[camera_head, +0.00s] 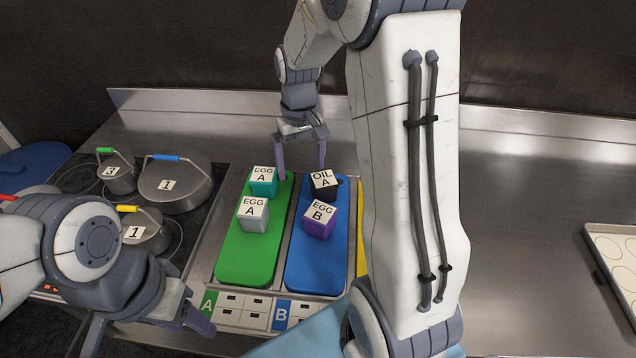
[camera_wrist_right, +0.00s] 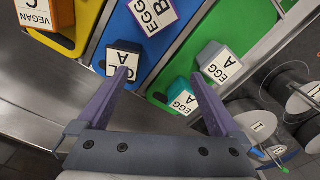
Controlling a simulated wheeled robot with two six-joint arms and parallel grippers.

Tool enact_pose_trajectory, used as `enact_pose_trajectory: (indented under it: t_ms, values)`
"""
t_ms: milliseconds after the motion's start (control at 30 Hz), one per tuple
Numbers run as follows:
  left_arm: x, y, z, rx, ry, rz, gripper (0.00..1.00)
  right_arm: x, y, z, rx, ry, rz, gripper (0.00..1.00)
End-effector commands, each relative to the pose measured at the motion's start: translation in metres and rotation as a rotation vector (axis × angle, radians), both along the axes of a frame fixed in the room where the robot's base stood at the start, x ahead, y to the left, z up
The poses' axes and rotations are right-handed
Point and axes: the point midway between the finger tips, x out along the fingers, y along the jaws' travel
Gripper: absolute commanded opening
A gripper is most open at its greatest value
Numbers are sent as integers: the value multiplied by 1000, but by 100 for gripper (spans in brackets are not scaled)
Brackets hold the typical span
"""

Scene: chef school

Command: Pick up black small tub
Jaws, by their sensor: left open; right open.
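The black small tub (camera_head: 325,187) has a white top label reading "OIL A" and stands at the far end of the blue board (camera_head: 318,262). It also shows in the right wrist view (camera_wrist_right: 124,52), where the left-hand finger overlaps its label. My right gripper (camera_head: 302,172) is open and empty, pointing down by the far ends of the boards. One finger is beside the black tub and the other is near the teal "EGG A" tub (camera_head: 263,184); I cannot tell if either touches. My left gripper (camera_head: 150,332) is open and empty at the lower left.
A grey "EGG A" tub (camera_head: 253,217) stands on the green board (camera_head: 235,267), and a purple "EGG B" tub (camera_head: 320,222) on the blue board. Several lidded pots (camera_head: 176,186) stand on the stove at left. A tray (camera_head: 612,258) lies far right; the steel counter (camera_head: 525,210) between is clear.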

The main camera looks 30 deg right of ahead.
Motion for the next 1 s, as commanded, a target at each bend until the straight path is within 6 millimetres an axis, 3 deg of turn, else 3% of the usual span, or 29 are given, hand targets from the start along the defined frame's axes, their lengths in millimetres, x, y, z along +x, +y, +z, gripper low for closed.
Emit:
enact_pose_trajectory:
  t_ms: [33, 100, 300, 533, 767, 1000]
  values:
    - [0, 0, -2, 0, 0, 0, 50, 5, -22, -9, -2, 6, -46, 100]
    - [0, 0, -3, 0, 0, 0, 50, 9, -44, -15, -5, 9, -89, 100]
    - [0, 0, -3, 0, 0, 0, 50, 11, -73, -29, -8, 14, -141, 100]
    - [0, 0, 3, 0, 0, 0, 50, 10, -74, -64, -8, 16, -143, 100]
    - [0, 0, 8, 0, 0, 0, 50, 12, -73, -80, -8, 14, -142, 100]
    - [0, 0, 21, 0, 0, 1, 50, 15, -71, -114, -7, 16, -142, 100]
